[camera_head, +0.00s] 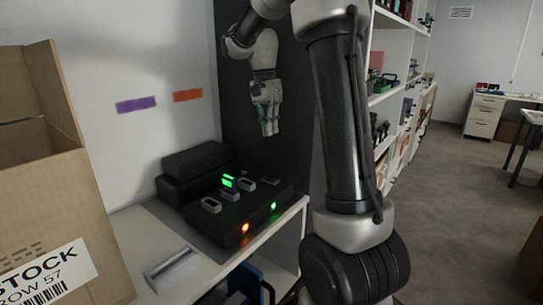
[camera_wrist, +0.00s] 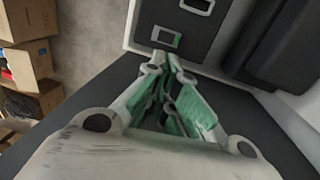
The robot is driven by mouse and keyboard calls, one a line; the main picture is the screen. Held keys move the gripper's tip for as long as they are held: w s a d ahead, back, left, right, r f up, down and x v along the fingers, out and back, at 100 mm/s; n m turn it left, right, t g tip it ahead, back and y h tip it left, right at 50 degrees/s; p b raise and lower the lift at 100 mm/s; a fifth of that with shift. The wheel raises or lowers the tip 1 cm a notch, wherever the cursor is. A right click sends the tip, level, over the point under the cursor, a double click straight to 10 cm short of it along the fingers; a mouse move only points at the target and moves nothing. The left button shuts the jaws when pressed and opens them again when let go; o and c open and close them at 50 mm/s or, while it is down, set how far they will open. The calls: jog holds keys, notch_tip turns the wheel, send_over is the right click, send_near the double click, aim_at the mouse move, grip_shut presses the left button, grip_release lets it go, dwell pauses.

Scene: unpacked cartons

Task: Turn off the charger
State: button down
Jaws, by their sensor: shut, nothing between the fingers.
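The charger (camera_head: 236,211) is a black box on a white shelf in the head view. Grey slots line its top, and one module (camera_head: 229,183) shows a lit green display. An orange light (camera_head: 245,227) and a green light (camera_head: 273,206) glow on its front. My gripper (camera_head: 268,128) points down above the charger, apart from it, with its fingers together and empty. In the wrist view the green-padded fingers of my gripper (camera_wrist: 162,62) appear just below a slot with some green (camera_wrist: 166,37) on the charger. Which control switches the charger cannot be told.
A large open carton (camera_head: 50,190) stands at the left. Black cases (camera_head: 197,158) are stacked behind the charger. A grey holder (camera_head: 172,268) lies on the white shelf (camera_head: 135,232) in front. A tall shelf unit (camera_head: 384,95) stands at the right.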

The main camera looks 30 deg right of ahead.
aim_at(275, 179)
jog(key=f, duration=0.4)
jog(key=s+f, duration=0.1)
jog(key=f, duration=0.8)
jog(key=shift+s+d+f, duration=0.3)
jog(key=shift+s+f, duration=0.05)
jog(key=shift+f, duration=0.05)
jog(key=shift+s+f, duration=0.15)
jog(key=shift+f, duration=0.2)
